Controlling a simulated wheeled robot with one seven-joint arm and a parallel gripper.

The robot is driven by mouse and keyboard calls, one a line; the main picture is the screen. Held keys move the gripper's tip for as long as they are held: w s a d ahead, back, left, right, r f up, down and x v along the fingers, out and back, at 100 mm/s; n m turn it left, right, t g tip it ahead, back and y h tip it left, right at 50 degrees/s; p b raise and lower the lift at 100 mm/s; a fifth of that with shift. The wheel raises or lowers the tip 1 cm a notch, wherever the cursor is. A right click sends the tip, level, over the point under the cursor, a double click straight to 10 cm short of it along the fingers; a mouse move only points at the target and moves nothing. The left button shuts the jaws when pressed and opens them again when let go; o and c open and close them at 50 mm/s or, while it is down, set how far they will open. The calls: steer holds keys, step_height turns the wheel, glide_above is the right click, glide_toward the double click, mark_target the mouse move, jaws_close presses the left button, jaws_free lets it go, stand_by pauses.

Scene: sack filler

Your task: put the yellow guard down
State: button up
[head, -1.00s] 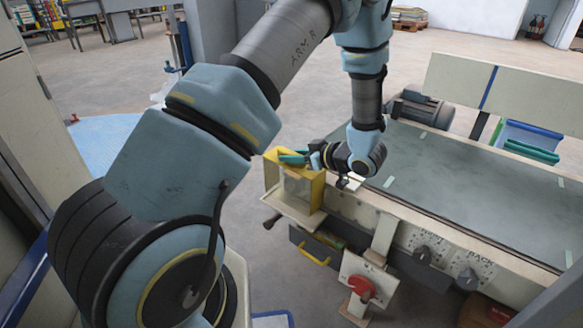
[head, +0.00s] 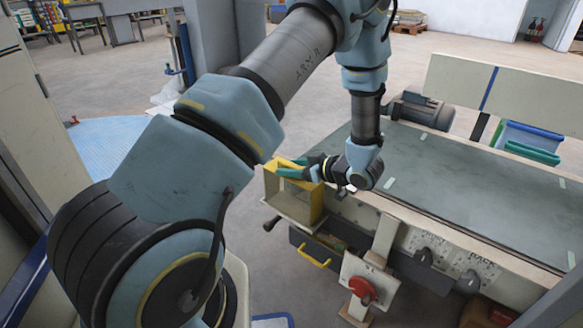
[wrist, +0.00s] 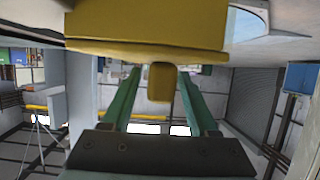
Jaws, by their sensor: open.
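The yellow guard (head: 317,205), a box-like frame with a pale panel in its front, is at the near left end of the machine bed (head: 430,190). It looks upright over the cream end part; its exact contact below is hard to tell. My gripper (head: 287,168), with green fingers, is at the guard's top edge. In the wrist view the guard (wrist: 150,28) fills the top, and its short yellow tab (wrist: 161,76) lies between my open fingers (wrist: 157,88), with a gap on each side.
A red knob (head: 361,291) and a drawer with a yellow handle (head: 314,257) are on the machine's front below the guard. A motor (head: 420,111) and a blue bin (head: 530,140) are behind the bed. The bed's top is clear.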

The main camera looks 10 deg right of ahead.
steer(key=shift+r, duration=0.15)
steer(key=shift+s+d+r, duration=0.15)
steer(key=shift+s+d, duration=0.1)
steer(key=p+v, duration=0.2)
steer(key=v, duration=0.9)
steer(key=w+a+r+m+g+h, duration=0.1)
steer(key=w+a+r+m+h, duration=0.35)
steer(key=w+r+h, duration=0.5)
steer(key=s+a+r+m+g, duration=0.1)
steer(key=s+a+m+g, duration=0.4)
steer(key=s+a, duration=1)
steer(key=a+g, duration=0.2)
steer(key=a, duration=0.2)
steer(key=shift+s+a+r, duration=0.15)
steer(key=shift+s+r, duration=0.1)
